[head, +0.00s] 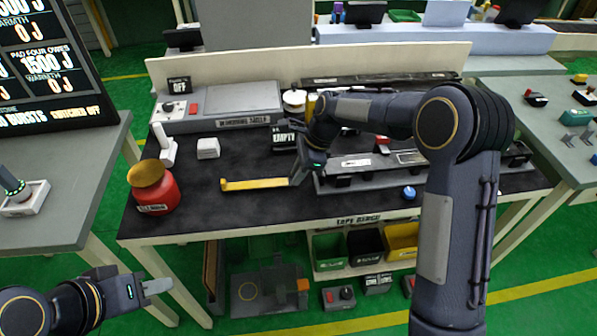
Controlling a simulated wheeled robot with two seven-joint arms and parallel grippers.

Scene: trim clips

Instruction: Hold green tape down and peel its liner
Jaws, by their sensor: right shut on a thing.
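A flat yellow strip (255,184) lies on the dark bench mat, left of a long grey fixture. I see no clearly green tape on the bench; I cannot tell whether the yellow strip is the tape or its liner. My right gripper (297,179) reaches down at the strip's right end and is shut on it; the fingers hide the gripped end. My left gripper (155,287) is in front of the bench at the lower left, away from the strip. Its fingers show side on, so I cannot tell if they are open.
A red jar with a gold lid (153,187) stands at the bench's left corner. The grey fixture (440,169) fills the right side. The mat in front of the strip is clear.

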